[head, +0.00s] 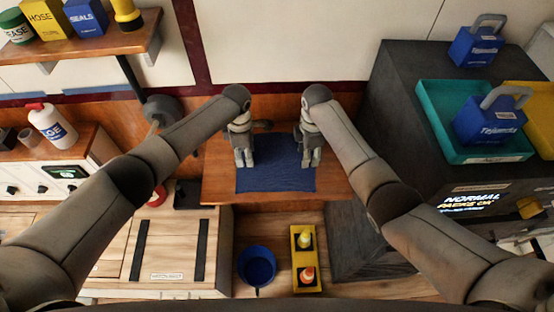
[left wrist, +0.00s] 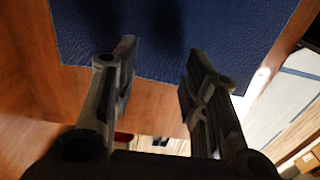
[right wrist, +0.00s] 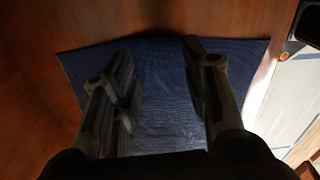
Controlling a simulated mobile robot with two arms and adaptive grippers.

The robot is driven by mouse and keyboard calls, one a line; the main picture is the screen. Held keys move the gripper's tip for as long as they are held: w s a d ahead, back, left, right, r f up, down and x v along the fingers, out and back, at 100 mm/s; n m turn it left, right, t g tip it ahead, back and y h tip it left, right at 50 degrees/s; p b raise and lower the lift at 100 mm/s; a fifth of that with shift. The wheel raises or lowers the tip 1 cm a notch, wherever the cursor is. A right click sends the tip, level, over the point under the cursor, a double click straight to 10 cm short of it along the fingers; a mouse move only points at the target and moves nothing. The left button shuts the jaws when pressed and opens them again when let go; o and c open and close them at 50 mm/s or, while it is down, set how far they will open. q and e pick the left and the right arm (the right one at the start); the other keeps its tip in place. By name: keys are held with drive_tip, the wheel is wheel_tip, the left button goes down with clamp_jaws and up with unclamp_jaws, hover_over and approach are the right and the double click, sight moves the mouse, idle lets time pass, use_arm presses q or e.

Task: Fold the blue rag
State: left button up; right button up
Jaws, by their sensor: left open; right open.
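The blue rag (head: 275,170) lies flat and spread out on a brown wooden shelf (head: 218,180) in the middle of the head view. My left gripper (head: 244,162) is open over the rag's left edge. In the left wrist view, the rag (left wrist: 170,35) spreads beyond the parted fingers (left wrist: 155,70). My right gripper (head: 312,160) is open over the rag's right edge. In the right wrist view, the rag (right wrist: 165,95) lies between and below its parted fingers (right wrist: 160,50). Neither gripper holds any cloth. I cannot tell whether the fingertips touch the rag.
A dark cabinet (head: 400,90) stands right of the shelf, with a teal tray (head: 435,100) and blue toolboxes (head: 490,118) on top. Below the shelf are a blue bucket (head: 257,265) and a yellow holder (head: 306,275). A white bottle (head: 50,125) stands at left.

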use_arm(q)
drive_tip(key=shift+f, duration=0.35)
use_arm(e)
drive_tip(key=shift+f, duration=0.35)
use_arm(q)
drive_tip(key=shift+s+f, duration=0.1)
use_arm(e)
drive_tip(key=shift+s+a+f, duration=0.1)
use_arm(q)
drive_tip(key=shift+f, duration=0.1)
use_arm(e)
drive_tip(key=shift+f, duration=0.1)
use_arm(q)
drive_tip(key=shift+f, duration=0.15)
use_arm(e)
drive_tip(key=shift+f, duration=0.15)
use_arm(q)
drive_tip(key=c, duration=0.3)
use_arm(e)
drive_tip(key=c, duration=0.3)
use_arm(q)
clamp_jaws()
use_arm(e)
clamp_jaws()
